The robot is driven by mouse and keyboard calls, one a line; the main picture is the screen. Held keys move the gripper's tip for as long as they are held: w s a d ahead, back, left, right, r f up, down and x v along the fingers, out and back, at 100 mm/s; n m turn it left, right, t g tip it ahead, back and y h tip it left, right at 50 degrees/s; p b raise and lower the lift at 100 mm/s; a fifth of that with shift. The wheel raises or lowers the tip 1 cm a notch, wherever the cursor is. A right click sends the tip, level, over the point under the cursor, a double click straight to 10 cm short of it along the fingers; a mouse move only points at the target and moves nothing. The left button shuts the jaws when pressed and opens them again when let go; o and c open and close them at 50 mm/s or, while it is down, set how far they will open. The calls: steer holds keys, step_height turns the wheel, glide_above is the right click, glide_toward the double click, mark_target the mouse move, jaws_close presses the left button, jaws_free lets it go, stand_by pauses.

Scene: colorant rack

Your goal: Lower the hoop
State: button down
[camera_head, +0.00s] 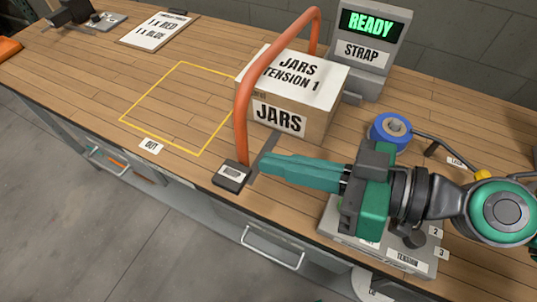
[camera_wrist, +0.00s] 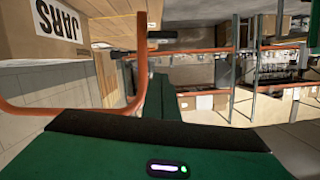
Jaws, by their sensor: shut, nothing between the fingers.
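The orange hoop (camera_head: 242,110) stands raised, arching up and over the cardboard box (camera_head: 316,118) marked JARS. Its near leg comes down to the small dark block (camera_head: 232,174) at the table's front edge. In the wrist view the hoop (camera_wrist: 141,60) crosses close by the fingers. My gripper (camera_head: 264,166) is shut and empty, its green fingers pointing left, tips just right of the hoop's lower near leg. I cannot tell whether they touch it. In the wrist view the shut fingers (camera_wrist: 155,100) show, and part of the box (camera_wrist: 45,28) is at upper left.
The strap machine (camera_head: 368,45) with a green READY display stands behind the box. A blue roll (camera_head: 390,130) and a grey tension panel (camera_head: 405,258) are on the right, partly behind my arm. The yellow-outlined area (camera_head: 182,108) to the left is clear. A clipboard (camera_head: 158,28) lies farther back.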

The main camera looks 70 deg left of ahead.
steer(key=shift+v, duration=2.25)
steer(key=shift+s, duration=0.1)
